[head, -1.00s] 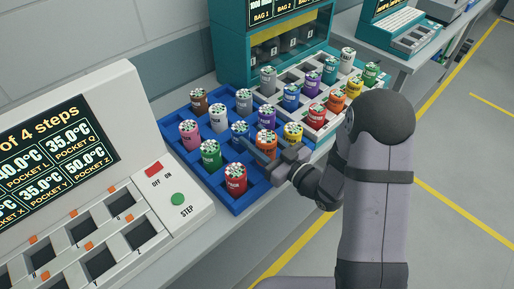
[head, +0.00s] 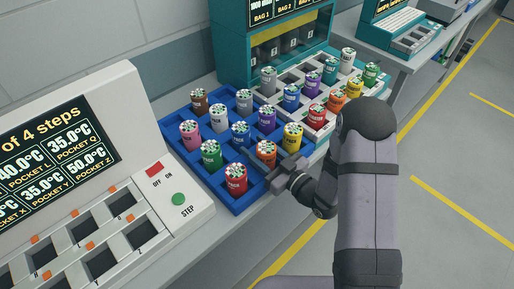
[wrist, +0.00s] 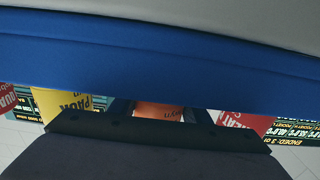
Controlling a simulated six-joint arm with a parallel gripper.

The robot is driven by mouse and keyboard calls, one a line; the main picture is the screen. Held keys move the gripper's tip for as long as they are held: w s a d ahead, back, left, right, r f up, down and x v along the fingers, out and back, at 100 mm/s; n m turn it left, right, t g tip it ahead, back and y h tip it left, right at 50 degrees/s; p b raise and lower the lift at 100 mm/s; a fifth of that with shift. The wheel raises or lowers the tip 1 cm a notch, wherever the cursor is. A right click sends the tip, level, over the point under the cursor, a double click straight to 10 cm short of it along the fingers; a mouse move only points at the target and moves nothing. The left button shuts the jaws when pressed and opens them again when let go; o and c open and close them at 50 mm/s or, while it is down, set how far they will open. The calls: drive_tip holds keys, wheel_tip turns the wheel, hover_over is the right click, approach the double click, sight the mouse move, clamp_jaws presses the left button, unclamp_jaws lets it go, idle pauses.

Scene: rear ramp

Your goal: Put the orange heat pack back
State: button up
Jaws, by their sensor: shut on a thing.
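An orange heat pack (head: 266,151) stands upright at the front right edge of the blue tray (head: 251,202), between a red pack (head: 236,178) and a yellow pack (head: 293,134). I cannot tell whether it rests on the pocket floor. My gripper (head: 277,164) reaches in low from the right and is shut on the orange pack. In the wrist view the orange pack (wrist: 158,112) shows between the fingers, partly hidden by the gripper body, with a blue tray wall (wrist: 150,65) across the view.
Green (head: 211,153), blue (head: 240,133) and purple (head: 266,117) packs stand close by in the tray. A white rack (head: 312,148) with several packs, including another orange one (head: 336,100), is behind right. A white console (head: 190,212) stands at left.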

sight(273, 161)
drive_tip(key=shift+f, duration=0.2)
drive_tip(key=o, duration=1.3)
drive_tip(key=shift+o, duration=0.2)
drive_tip(key=shift+r, duration=0.15)
drive_tip(key=shift+r, duration=0.15)
drive_tip(key=b+v, duration=0.2)
drive_tip(key=v, duration=0.8)
drive_tip(key=shift+s+d, duration=0.2)
drive_tip(key=shift+d, duration=0.1)
drive_tip(key=shift+s+d, duration=0.4)
drive_tip(key=shift+s, duration=0.1)
